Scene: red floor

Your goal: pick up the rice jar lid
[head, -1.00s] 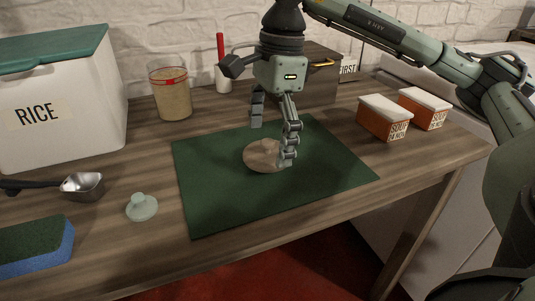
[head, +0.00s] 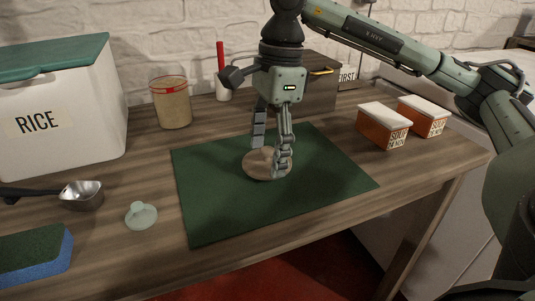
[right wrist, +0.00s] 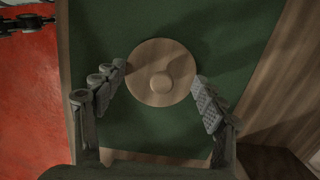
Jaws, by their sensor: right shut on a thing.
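A round wooden lid with a central knob (head: 258,166) lies on the green mat (head: 210,205). In the right wrist view the lid (right wrist: 150,58) shows from above, its knob facing the camera. My right gripper (head: 269,160) points down over the lid and is shut on its rim, one finger at each side (right wrist: 160,76). In the head view the fingers hide part of the lid. I cannot see a clear gap between lid and mat. My left gripper is not in view.
A white RICE bin (head: 85,135) stands at the left, near a metal scoop (head: 82,196), a pale glass lid (head: 141,217) and a sponge (head: 35,258). A red-ringed jar (head: 172,108) stands behind the mat. Two orange-and-white boxes (head: 384,130) stand at the right.

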